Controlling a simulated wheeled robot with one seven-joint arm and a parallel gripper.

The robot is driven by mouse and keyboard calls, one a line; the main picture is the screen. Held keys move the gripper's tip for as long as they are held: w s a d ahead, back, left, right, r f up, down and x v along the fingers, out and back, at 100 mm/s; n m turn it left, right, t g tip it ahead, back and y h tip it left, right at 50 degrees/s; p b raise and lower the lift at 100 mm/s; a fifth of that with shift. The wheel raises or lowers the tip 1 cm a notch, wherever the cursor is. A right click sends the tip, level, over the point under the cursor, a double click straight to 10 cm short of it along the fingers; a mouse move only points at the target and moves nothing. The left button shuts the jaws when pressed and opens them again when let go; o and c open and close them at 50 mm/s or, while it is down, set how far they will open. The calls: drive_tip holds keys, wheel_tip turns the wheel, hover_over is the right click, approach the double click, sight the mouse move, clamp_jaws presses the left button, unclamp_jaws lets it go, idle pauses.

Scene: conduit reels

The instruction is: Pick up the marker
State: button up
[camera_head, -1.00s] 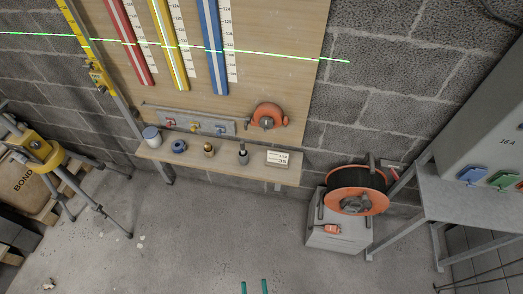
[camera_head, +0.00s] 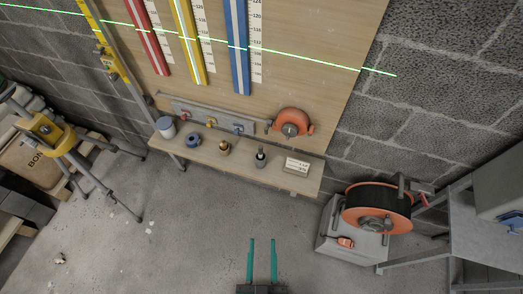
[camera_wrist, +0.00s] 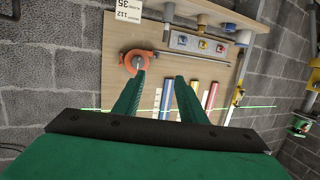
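A small dark upright item with a narrower top, which looks like the marker (camera_head: 261,157), stands on the narrow wooden shelf (camera_head: 240,174), between a brass piece and a white card. In the wrist view, which is turned over, the marker (camera_wrist: 168,14) shows at the top edge, partly cut off. My gripper (camera_head: 263,242) is low in the head view, in front of the shelf and well apart from it. Its two green fingers are spread with nothing between them; they also show open in the wrist view (camera_wrist: 160,78).
The shelf also bears a white jar (camera_head: 166,127), a blue ring (camera_head: 194,140), the brass piece (camera_head: 224,147) and the card (camera_head: 297,165). An orange tape reel (camera_head: 290,123) is just above. A cable reel (camera_head: 378,207) stands right, a yellow tripod (camera_head: 45,130) left.

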drive_tip(key=w+f, duration=0.6)
drive_tip(key=w, duration=0.2)
drive_tip(key=t, duration=0.2)
approach(261, 151)
drive_tip(key=shift+h, duration=0.4)
drive_tip(key=w, duration=0.9)
drive_tip(key=shift+w+f, duration=0.1)
drive_tip(key=shift+w, duration=0.05)
drive_tip(key=w, duration=0.5)
drive_tip(key=shift+w+f, duration=0.15)
drive_tip(key=shift+w, duration=0.2)
drive_tip(key=shift+c, duration=0.7)
clamp_jaws()
